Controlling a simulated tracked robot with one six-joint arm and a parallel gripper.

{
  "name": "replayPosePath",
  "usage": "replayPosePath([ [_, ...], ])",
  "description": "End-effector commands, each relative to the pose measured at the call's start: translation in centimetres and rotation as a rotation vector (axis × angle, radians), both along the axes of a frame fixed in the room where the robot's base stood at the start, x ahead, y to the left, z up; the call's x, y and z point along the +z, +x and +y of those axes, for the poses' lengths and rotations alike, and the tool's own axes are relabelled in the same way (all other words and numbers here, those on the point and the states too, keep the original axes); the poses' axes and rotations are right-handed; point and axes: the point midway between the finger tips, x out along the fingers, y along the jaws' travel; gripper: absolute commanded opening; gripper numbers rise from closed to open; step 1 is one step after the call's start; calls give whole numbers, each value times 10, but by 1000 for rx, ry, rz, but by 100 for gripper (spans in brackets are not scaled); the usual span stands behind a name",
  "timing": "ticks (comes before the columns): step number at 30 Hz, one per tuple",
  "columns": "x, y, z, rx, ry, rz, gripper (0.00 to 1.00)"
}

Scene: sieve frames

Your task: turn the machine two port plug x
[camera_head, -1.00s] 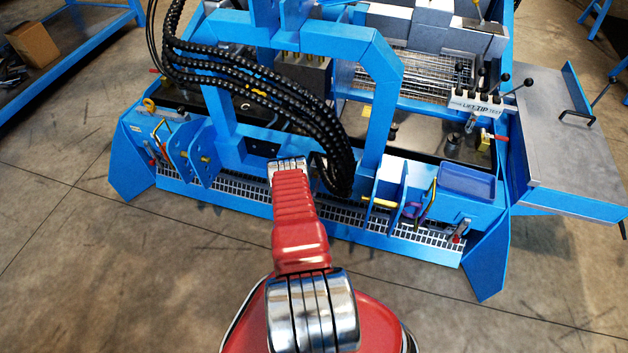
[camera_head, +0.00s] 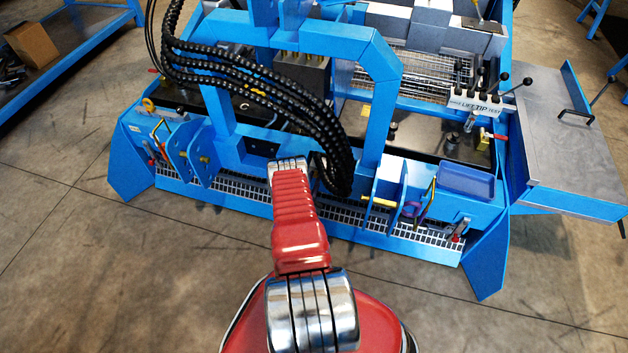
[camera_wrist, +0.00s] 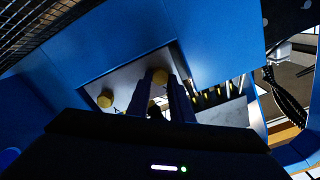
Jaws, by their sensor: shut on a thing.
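The machine (camera_head: 385,65) is a large blue steel frame in front of me. In the wrist view, two round brass-coloured port plugs sit on a grey plate (camera_wrist: 128,78) set in blue metal. One plug (camera_wrist: 160,76) is between the dark fingers of my gripper (camera_wrist: 163,98), which is shut on it. The other plug (camera_wrist: 105,98) is to the left, apart from the fingers. In the head view, my red arm reaches to the front of the machine and its far end hides the gripper and plugs. Any turn of the plug cannot be told.
Thick black hoses (camera_head: 275,95) arch over the machine close to my arm. A slotted step (camera_head: 340,213) runs along its front. A grey-topped side table (camera_head: 565,140) stands at the right. A blue bench with a cardboard box (camera_head: 32,44) is at the far left. The near floor is clear.

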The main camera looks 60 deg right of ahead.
Motion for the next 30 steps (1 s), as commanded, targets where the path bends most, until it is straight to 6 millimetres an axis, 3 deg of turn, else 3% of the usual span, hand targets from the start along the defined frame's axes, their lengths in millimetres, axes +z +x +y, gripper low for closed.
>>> replayPosePath([
  [4, -3, 2, 3, 8, 8, 4, 0],
  [5, -3, 2, 3, 8, 8, 4, 20],
  [12, -2, 1, 1, 3, 4, 4, 37],
  [23, -1, 0, 3, 0, 2, 2, 38],
  [30, -1, -4, 28, 2, 3, 3, 38],
])
